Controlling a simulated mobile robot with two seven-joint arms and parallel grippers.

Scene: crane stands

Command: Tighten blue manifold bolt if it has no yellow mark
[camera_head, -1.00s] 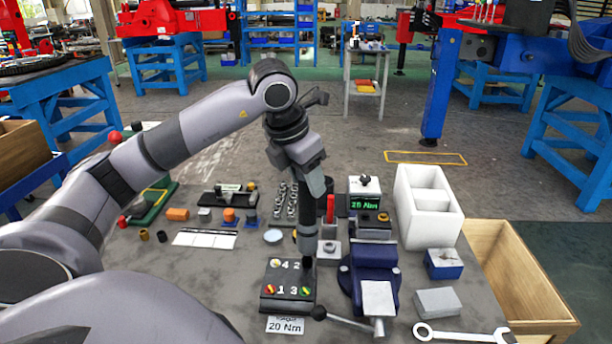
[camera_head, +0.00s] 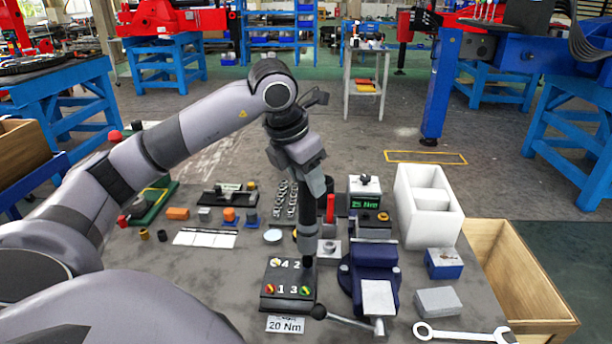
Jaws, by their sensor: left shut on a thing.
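The manifold (camera_head: 288,304) is a dark block on the bench with positions numbered 1 to 4. A red bolt (camera_head: 270,289) sits beside 1 and a green bolt (camera_head: 305,291) beside 3, both with yellow on them. A pale bolt (camera_head: 275,262) with some yellow is beside 4. No blue bolt shows; the spot beside 2 is covered by the tool tip. My left gripper (camera_head: 318,190) is shut on a dark, upright driver-like tool (camera_head: 308,240), whose lower end meets the manifold beside 2. Whether it is seated on a bolt cannot be told. My right gripper is out of view.
A display box (camera_head: 364,200) reads 25 Nm. A label (camera_head: 285,325) before the manifold reads 20 Nm. A blue vise (camera_head: 368,262) stands close right of the tool. A white bin (camera_head: 427,215), grey block (camera_head: 438,302) and wrench (camera_head: 462,335) lie further right.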

